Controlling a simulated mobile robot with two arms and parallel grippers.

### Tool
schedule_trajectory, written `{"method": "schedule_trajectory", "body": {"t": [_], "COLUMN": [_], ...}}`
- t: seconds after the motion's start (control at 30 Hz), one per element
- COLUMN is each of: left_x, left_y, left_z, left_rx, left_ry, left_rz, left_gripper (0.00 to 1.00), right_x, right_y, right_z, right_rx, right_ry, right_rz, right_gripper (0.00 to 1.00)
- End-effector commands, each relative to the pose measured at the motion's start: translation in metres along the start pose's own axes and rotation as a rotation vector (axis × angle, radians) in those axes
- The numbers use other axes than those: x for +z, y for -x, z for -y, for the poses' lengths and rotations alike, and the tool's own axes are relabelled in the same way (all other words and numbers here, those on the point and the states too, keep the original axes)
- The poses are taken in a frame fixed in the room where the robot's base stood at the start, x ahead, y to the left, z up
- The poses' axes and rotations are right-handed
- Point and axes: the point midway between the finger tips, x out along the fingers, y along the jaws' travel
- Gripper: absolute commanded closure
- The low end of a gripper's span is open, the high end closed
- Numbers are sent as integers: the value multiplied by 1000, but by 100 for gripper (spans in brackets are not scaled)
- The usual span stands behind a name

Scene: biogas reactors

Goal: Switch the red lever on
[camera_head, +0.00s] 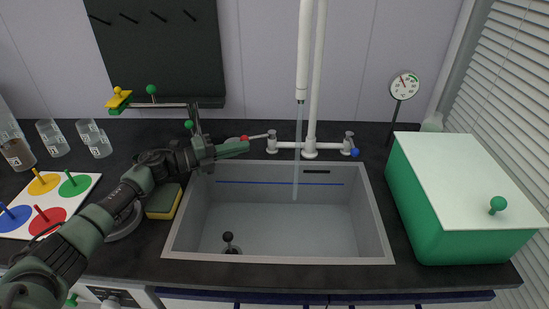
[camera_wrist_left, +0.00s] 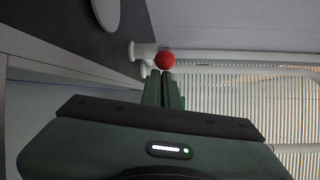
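The red lever (camera_head: 244,138) is a short handle with a red ball end on the left side of the white tap. It points left over the counter behind the sink. In the left wrist view the red ball (camera_wrist_left: 165,60) sits just beyond the fingertips. My left gripper (camera_head: 247,146) reaches in from the left, its fingertips right by the ball; I cannot tell whether they touch it. In the wrist view its fingers (camera_wrist_left: 164,75) are together with nothing visible between them. My right gripper is not in view.
A grey sink (camera_head: 280,262) lies below the tap (camera_head: 311,110), with a thin stream under its spout and a blue-ended lever (camera_head: 355,152) at right. A green box (camera_head: 430,215) with white lid stands right. A sponge (camera_head: 163,202) and glass jars (camera_head: 52,137) are left.

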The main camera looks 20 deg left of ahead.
Motion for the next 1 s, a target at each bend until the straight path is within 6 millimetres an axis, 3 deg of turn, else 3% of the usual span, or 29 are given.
{"method": "schedule_trajectory", "body": {"t": [0.03,0.63,0.77,1.0], "left_x": [16,19,21,25], "left_y": [5,7,8,11], "left_z": [5,13,32,90], "left_rx": [-1,-2,-5,-6], "left_ry": [-6,-9,-12,-14], "left_rz": [41,43,39,27], "left_gripper": [100,100,100,100], "right_x": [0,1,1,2], "right_y": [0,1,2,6], "right_z": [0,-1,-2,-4], "right_rx": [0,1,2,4], "right_ry": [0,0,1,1], "right_rz": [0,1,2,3], "right_gripper": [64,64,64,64]}}
